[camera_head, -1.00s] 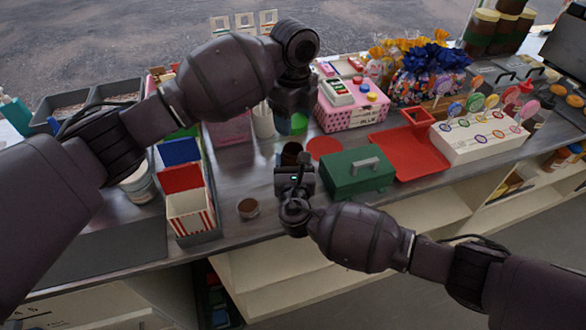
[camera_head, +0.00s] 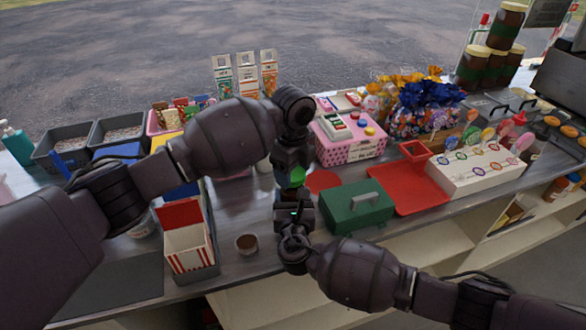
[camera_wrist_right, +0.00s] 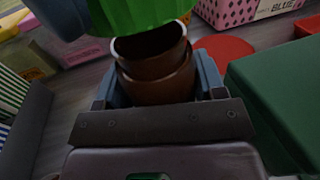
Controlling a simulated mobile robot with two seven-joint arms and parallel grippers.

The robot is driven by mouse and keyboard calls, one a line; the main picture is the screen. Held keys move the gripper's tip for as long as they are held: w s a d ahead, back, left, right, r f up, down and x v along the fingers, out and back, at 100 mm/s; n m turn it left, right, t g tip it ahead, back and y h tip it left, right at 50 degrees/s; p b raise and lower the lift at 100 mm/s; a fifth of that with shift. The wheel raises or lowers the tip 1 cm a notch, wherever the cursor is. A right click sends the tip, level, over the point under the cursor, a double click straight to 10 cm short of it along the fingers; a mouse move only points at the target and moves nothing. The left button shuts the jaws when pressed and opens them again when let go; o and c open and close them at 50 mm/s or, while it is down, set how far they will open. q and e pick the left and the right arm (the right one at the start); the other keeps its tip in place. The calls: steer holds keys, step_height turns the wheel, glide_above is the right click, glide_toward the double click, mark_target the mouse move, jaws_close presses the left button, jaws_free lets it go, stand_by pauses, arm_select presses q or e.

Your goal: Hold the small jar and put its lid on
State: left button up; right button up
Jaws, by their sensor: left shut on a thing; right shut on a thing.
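My right gripper (camera_wrist_right: 158,92) is shut on a small brown jar (camera_wrist_right: 155,75), which stands between its fingers in the right wrist view. The jar's pale rim and dark open mouth face up. My left gripper (camera_head: 294,168) is shut on a green ridged lid (camera_head: 297,177), seen just above my right gripper (camera_head: 293,207) in the head view. In the right wrist view the lid (camera_wrist_right: 140,14) hangs over the jar and hides the far part of its rim. Dark mouth shows below the lid's edge, so it is not seated. In the head view the jar is hidden.
A green cash box (camera_head: 356,210) stands close right of my right gripper. A red disc (camera_head: 321,180) lies behind it. A small brown cup (camera_head: 247,244) and a striped popcorn box (camera_head: 188,248) stand to the left. A pink dotted box (camera_head: 352,148) is behind.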

arm_select(q)
steer(key=shift+f, duration=0.1)
steer(key=shift+f, duration=0.8)
steer(key=shift+f, duration=0.55)
arm_select(e)
jaws_close()
arm_select(q)
steer(key=m, duration=0.9)
steer(key=shift+a+m, duration=0.1)
steer(key=shift+m, duration=0.3)
steer(key=m, duration=0.5)
steer(key=shift+m, duration=0.4)
steer(key=m, duration=0.4)
steer(key=shift+m, duration=0.4)
